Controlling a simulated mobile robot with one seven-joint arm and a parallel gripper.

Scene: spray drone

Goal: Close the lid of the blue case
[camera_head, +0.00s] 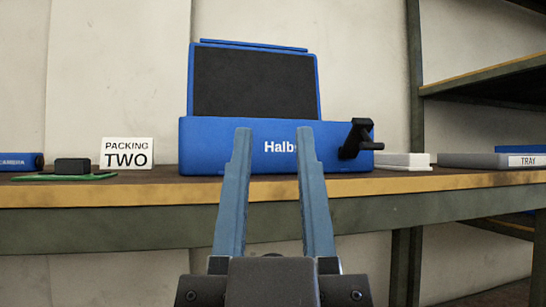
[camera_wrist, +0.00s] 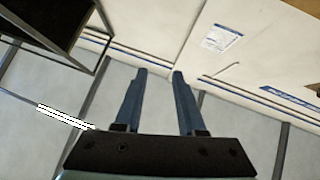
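The blue case (camera_head: 225,150) stands on the workbench, its front marked with white lettering, partly hidden by my finger. Its lid (camera_head: 253,84) is open and stands upright at the back, showing a dark inner face. My gripper (camera_head: 272,135) is in front of the case in the head view, fingers apart with nothing between them. In the wrist view my gripper (camera_wrist: 160,75) is also open and empty, and the case is not in that view. Whether the fingertips touch the case cannot be told from the head view.
A black bracket-like part (camera_head: 357,140) is at the case's right front. A white item (camera_head: 405,160) and tray (camera_head: 485,160) are right.

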